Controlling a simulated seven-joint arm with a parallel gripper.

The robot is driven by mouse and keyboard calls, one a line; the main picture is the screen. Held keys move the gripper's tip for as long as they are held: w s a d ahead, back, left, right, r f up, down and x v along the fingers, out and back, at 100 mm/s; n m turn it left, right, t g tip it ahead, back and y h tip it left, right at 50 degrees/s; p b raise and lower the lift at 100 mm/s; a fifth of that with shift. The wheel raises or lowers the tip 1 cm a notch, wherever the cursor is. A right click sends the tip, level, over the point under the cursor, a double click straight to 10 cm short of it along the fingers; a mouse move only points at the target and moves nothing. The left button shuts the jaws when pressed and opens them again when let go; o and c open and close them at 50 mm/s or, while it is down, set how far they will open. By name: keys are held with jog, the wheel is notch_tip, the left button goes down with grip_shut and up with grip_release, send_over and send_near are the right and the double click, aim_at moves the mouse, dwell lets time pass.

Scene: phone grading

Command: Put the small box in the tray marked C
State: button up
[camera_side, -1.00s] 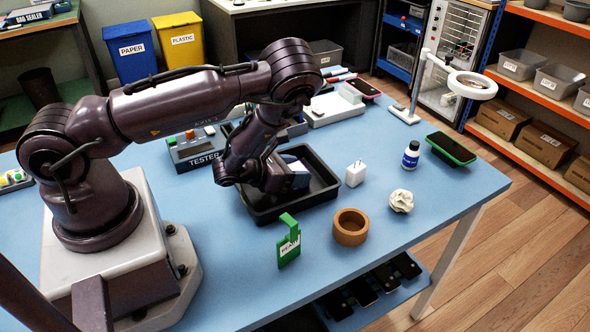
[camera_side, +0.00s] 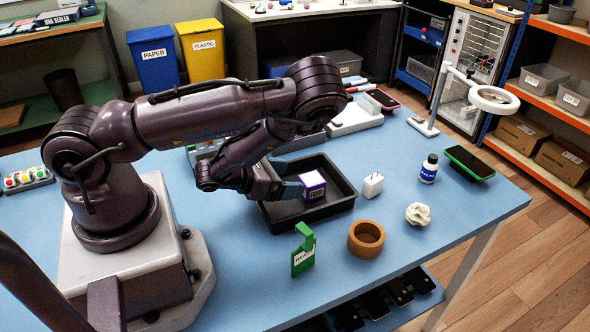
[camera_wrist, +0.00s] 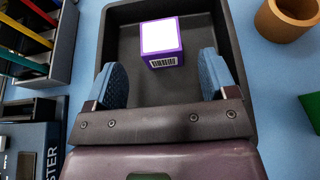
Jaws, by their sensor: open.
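The small purple box (camera_side: 313,186) with a white top sits upright inside the black tray (camera_side: 337,207). In the wrist view the box (camera_wrist: 162,43) shows a barcode on its near side, and the dark tray walls (camera_wrist: 232,60) surround it. My gripper (camera_side: 284,180) is open at the left part of the tray, beside the box. In the wrist view its two blue fingers (camera_wrist: 162,66) are spread wide, with the box ahead of and between their tips, apart from both. No C mark is readable on the tray.
A white charger plug (camera_side: 372,185), a wooden ring (camera_side: 366,251), a green stand (camera_side: 302,259), a crumpled white ball (camera_side: 418,214), a small bottle (camera_side: 429,168) and a green-edged phone (camera_side: 469,162) stand around the tray. The tester (camera_wrist: 38,143) is beside it.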

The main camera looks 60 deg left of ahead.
aim_at(309, 182)
jog(key=w+r+n+y, duration=0.1)
jog(key=r+n, duration=0.1)
jog(key=n, duration=0.2)
jog(key=w+r+n+g, duration=0.1)
jog(key=w+r+n, duration=0.1)
jog(key=n, duration=0.3)
jog(key=w+d+r+n+g+y, duration=0.1)
jog(key=w+r+n, duration=0.1)
jog(key=n, duration=0.2)
jog(key=shift+w+r+n+y, duration=0.15)
jog(key=shift+r+n+y, duration=0.15)
jog(key=s+d+r+n+g+h, duration=0.1)
jog(key=s+d+r+n+g, duration=0.15)
jog(key=r+n, duration=0.6)
jog(key=s+d+r+n+g+h, duration=0.15)
jog(key=s+d+r+n, duration=0.25)
jog(key=r+n, duration=0.5)
jog(key=s+d+r+n+g, duration=0.1)
jog(key=s+r+n, duration=0.4)
jog(key=s, duration=0.5)
jog(key=shift+s+d+r+g, duration=0.3)
jog(key=shift+r+g, duration=0.1)
jog(key=shift+r, duration=0.2)
